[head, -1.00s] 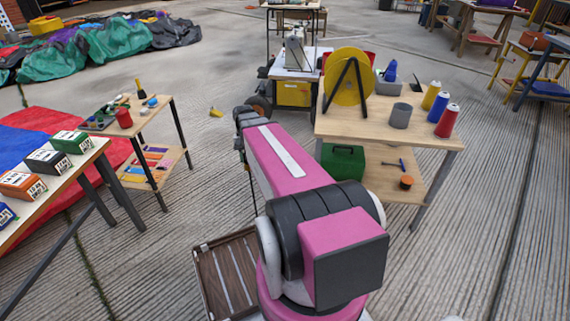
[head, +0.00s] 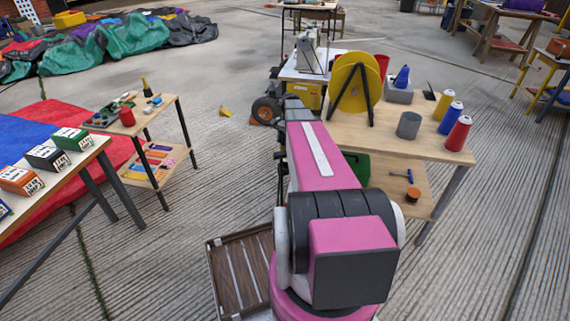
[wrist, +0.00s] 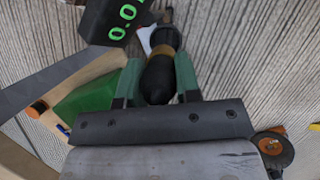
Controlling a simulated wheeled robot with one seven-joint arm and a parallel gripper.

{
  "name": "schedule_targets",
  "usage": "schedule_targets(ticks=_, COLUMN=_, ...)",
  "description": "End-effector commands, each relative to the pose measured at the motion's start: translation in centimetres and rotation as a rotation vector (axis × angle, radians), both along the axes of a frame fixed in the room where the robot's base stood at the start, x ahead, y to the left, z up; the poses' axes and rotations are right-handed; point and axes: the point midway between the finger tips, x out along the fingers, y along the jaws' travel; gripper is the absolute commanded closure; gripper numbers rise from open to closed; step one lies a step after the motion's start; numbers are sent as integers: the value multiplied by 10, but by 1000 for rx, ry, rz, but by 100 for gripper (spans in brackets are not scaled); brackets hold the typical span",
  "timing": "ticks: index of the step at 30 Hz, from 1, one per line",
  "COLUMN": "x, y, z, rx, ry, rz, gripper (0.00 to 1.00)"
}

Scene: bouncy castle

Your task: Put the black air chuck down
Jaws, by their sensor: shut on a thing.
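The black air chuck (wrist: 160,76) has a dark bulbous body with a brass-coloured band near its far end. It sits between the green fingers of my gripper (wrist: 158,84) in the wrist view, with a finger against each side. My gripper is shut on it and holds it over the ribbed concrete floor, beside the wooden workbench. A dark block with green digits (wrist: 120,18) shows just past the chuck; I cannot tell whether it is joined to it. In the head view my pink arm hides the gripper and the chuck.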

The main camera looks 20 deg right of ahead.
Motion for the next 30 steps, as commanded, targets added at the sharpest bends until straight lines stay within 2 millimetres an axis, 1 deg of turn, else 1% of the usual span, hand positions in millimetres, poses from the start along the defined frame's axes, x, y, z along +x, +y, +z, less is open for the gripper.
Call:
schedule_targets(ticks=1, x=1, y=0, z=-13, rx=0, ry=1, rz=0, gripper=100)
schedule_targets(ticks=6, x=1, y=0, z=-52, rx=0, ry=3, rz=1, gripper=100)
schedule_targets(ticks=10, x=1, y=0, z=-77, rx=0, ry=1, rz=1, gripper=100)
schedule_targets(ticks=13, x=1, y=0, z=-88, rx=0, ry=-1, rz=2, gripper=100)
schedule_targets(ticks=20, x=0, y=0, z=-102, rx=0, ry=0, rz=2, gripper=100)
schedule_targets(ticks=27, x=0, y=0, z=-131, rx=0, ry=0, rz=1, gripper=100)
schedule_targets(ticks=30, x=0, y=0, z=-133, rx=0, ry=-1, rz=1, gripper=100)
